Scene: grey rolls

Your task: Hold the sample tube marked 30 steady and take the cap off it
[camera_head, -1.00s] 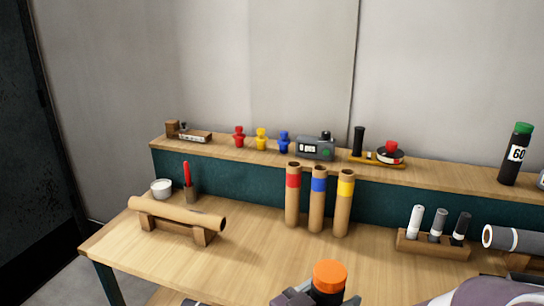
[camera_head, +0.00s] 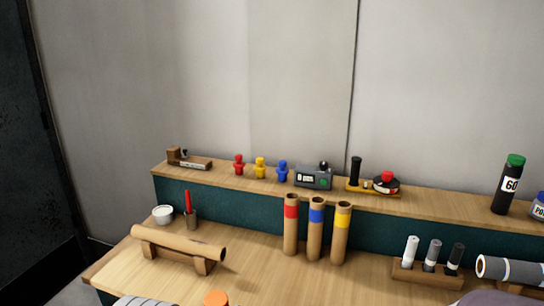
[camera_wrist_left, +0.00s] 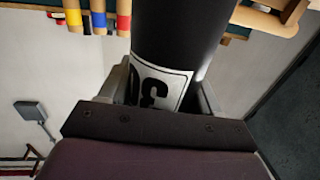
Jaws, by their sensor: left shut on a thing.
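The sample tube marked 30 (camera_wrist_left: 178,38) is black with a white label, and its number shows upside down in the left wrist view. My left gripper (camera_wrist_left: 160,92) is shut on it around the label, one finger on each side. In the head view only the tube's orange cap (camera_head: 216,298) shows, at the bottom edge left of the middle. The rest of the tube and my left gripper are below that picture. The cap is out of the left wrist view.
A bench carries a brown roll on a stand (camera_head: 180,243), several cardboard tubes (camera_head: 315,232) and a wooden marker holder (camera_head: 428,275). Another black tube marked 60 (camera_head: 508,190), with a green cap, stands on the back shelf. The bench's middle front looks clear.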

